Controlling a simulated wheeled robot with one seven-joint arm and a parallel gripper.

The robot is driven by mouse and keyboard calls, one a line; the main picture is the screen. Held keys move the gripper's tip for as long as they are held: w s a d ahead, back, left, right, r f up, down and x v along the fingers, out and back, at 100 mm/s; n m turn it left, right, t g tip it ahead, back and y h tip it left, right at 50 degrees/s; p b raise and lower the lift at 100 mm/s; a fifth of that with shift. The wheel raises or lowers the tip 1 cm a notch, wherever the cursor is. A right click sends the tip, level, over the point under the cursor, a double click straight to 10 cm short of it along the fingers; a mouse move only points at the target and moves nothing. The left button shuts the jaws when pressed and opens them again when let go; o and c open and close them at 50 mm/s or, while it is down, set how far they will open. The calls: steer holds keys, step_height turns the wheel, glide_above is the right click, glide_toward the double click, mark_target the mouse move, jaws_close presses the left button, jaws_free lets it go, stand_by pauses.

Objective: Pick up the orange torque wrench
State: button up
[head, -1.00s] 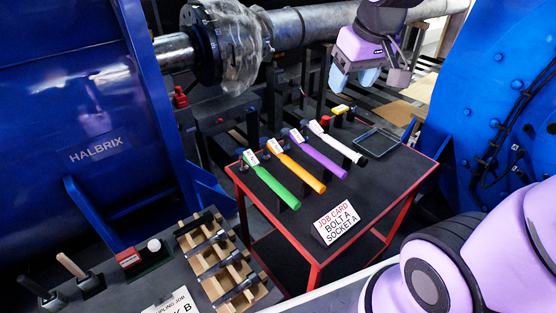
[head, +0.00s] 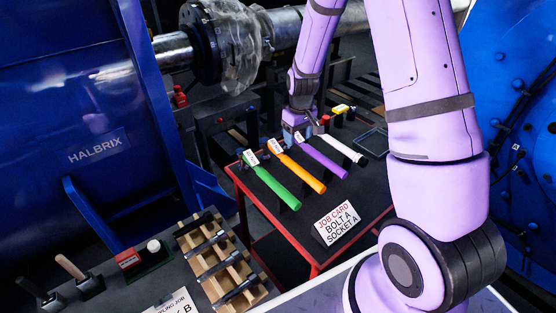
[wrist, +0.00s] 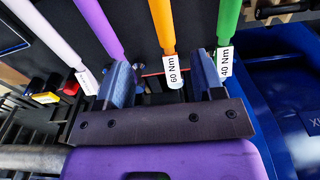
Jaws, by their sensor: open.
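The orange torque wrench (head: 302,173) lies on the dark top of the red-framed cart, between the green wrench (head: 275,186) and the purple wrench (head: 325,157). In the wrist view the orange wrench (wrist: 163,28) carries a tag (wrist: 173,71) reading 60 Nm, and its tagged end lies between the two blue fingers in the picture. My gripper (wrist: 168,72) is open and holds nothing. In the head view my gripper (head: 298,130) is over the back edge of the cart near the wrenches' tagged ends; its fingers are partly hidden there.
A white wrench (head: 343,150) lies right of the purple one. Red and yellow small parts (head: 341,109) and a tray (head: 374,140) are at the cart's back right. A job card (head: 337,222) stands at the front. A wooden rack (head: 222,262) is on the nearer bench.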

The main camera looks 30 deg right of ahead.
glide_toward(293, 170)
steer(key=shift+w+d+f, duration=0.9)
steer(key=shift+w+f, duration=0.1)
steer(key=shift+w, duration=0.15)
steer(key=f, duration=1)
steer(key=shift+s+a+f, duration=0.1)
steer(key=shift+a+f, duration=0.1)
steer(key=shift+a, duration=0.1)
steer(key=shift+c, duration=0.4)
jaws_close()
